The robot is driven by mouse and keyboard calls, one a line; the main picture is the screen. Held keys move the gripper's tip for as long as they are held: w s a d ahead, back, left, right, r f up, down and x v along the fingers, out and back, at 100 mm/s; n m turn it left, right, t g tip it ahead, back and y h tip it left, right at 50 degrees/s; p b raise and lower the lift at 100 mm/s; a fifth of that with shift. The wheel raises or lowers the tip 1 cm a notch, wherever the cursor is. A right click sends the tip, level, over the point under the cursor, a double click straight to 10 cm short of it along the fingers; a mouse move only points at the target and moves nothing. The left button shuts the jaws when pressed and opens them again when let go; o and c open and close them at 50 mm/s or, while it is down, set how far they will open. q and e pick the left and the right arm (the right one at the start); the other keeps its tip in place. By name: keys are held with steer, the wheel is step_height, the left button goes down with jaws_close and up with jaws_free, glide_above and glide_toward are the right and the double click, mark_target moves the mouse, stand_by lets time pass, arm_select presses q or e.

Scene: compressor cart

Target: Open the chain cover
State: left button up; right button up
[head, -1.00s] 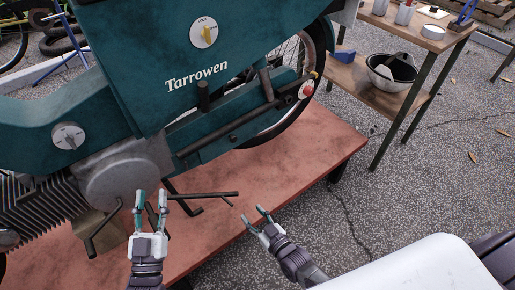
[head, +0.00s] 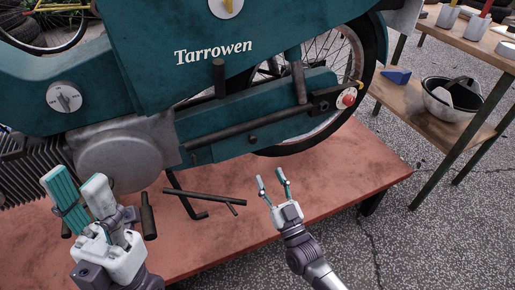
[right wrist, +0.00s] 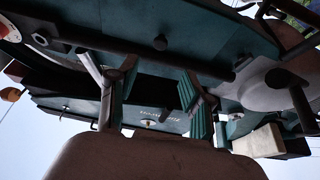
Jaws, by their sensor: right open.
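The chain cover (head: 225,147) is a long teal casing low on the motorbike, running from the round grey engine case to the rear wheel. A dark bar (head: 230,133) runs along it, with a small dark bolt below. My right gripper (head: 270,176) is open and empty, in front of and below the cover, apart from it in the head view. In the right wrist view the teal cover (right wrist: 195,38) and bar lie beyond my spread fingers. My left gripper (head: 76,185) looks open and empty, large in front of the engine.
The bike stands on a red platform (head: 345,175). Dark pedal and stand bars (head: 205,197) stick out below the engine. A red-and-white round piece (head: 348,99) sits at the cover's rear end. A wooden shelf table (head: 412,100) with a bowl (head: 452,98) stands at right.

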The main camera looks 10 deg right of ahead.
mark_target(254, 141)
steer(key=b+x, duration=0.2)
steer(key=x, duration=0.8)
steer(key=shift+w+r, duration=0.1)
steer(key=shift+w, duration=0.25)
jaws_close()
